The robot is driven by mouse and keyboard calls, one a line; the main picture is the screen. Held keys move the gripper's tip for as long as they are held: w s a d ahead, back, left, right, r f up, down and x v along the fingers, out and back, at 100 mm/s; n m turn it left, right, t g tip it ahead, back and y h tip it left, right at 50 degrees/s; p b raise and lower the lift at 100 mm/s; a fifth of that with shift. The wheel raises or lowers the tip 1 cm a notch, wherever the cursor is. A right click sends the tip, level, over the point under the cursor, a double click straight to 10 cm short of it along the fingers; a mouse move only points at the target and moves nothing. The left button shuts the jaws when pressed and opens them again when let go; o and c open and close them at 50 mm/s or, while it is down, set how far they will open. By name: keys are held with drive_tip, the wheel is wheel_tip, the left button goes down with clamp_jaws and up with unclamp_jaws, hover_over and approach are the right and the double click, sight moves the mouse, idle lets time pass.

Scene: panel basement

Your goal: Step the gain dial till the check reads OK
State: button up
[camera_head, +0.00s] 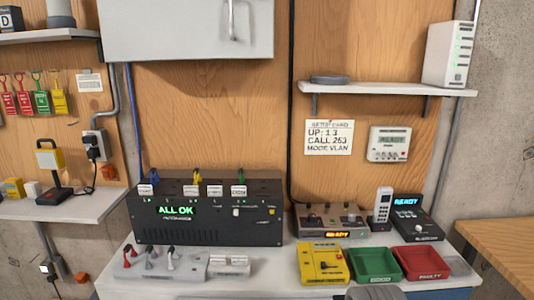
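I cannot make out which dial is the gain dial; no such label is legible. A black panel box (205,222) on the bench has a green display (176,210) that reads ALL OK. A brown-grey unit (333,217) to its right has small knobs on top and an amber display (324,234), which seems to read READY. A dark device (411,216) at the right has a pale round knob (420,229) and a blue display (406,202) reading READY. My gripper is not seen; a grey shape at the bottom edge is too cut off to identify.
On the bench front are a grey lever block (160,264), a yellow box (322,262), a green tray (375,265) and a red tray (422,263). A wall card (329,138) reads UP: 1 3, CALL 263, MODE VLAN. A shelf (385,88) and a cabinet (186,28) overhang the bench.

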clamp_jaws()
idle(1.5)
